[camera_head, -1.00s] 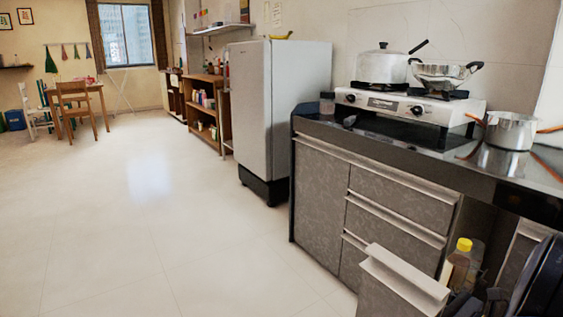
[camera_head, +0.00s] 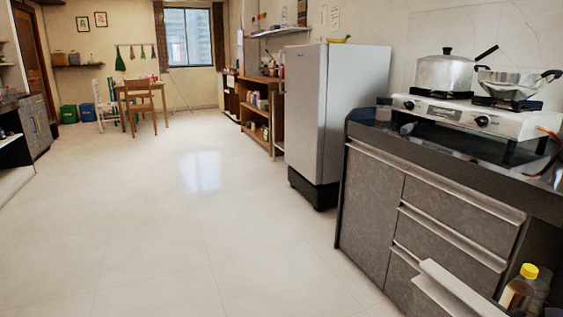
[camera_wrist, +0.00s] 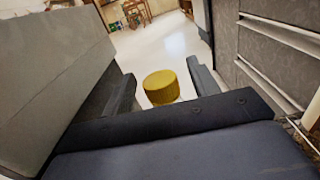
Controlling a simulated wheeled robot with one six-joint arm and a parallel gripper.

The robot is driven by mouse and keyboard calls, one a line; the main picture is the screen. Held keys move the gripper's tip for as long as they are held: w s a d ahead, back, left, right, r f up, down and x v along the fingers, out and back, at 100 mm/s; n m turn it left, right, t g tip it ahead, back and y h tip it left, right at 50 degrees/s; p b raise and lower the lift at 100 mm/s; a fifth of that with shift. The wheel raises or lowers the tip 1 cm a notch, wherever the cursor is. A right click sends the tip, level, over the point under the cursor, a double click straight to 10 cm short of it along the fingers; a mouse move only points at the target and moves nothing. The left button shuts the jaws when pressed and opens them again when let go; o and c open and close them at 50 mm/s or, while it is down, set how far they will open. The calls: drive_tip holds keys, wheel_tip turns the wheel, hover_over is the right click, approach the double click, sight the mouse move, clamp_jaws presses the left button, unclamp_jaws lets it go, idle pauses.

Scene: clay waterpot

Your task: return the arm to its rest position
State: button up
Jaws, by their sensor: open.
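In the wrist view, my gripper (camera_wrist: 163,84) is open. Its dark fingers stand on the two sides of a yellow cap (camera_wrist: 160,87), with visible gaps between. I cannot tell how deep the cap sits between them. In the head view, a bottle (camera_head: 516,292) with a yellow cap stands at the bottom right, by the pulled-out drawer front, partly cut off by the picture edge. My gripper is not visible in the head view.
The pulled-out drawer front (camera_head: 455,288) juts from the dark counter (camera_head: 445,225). A stove (camera_head: 470,112) holds a lidded pot (camera_head: 444,73) and a pan (camera_head: 515,84). A fridge (camera_head: 336,110) stands beyond. The floor (camera_head: 160,230) to the left is clear.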

drive_tip(key=f+p+v, duration=0.2)
drive_tip(key=p+v, duration=0.1)
drive_tip(key=v, duration=0.7)
drive_tip(key=b+x, duration=0.3)
drive_tip(key=x, duration=0.6)
drive_tip(key=shift+w+a+r, duration=0.15)
drive_tip(key=shift+w, duration=0.1)
drive_tip(key=r+p, duration=0.1)
drive_tip(key=r, duration=0.2)
drive_tip(key=r+p, duration=0.2)
drive_tip(key=r, duration=0.1)
drive_tip(key=shift+w+r, duration=0.1)
drive_tip(key=shift+w, duration=0.1)
drive_tip(key=p+v, duration=0.3)
drive_tip(key=v, duration=1)
drive_tip(key=shift+s+f, duration=0.25)
drive_tip(key=shift+f, duration=0.1)
drive_tip(key=shift+r, duration=0.1)
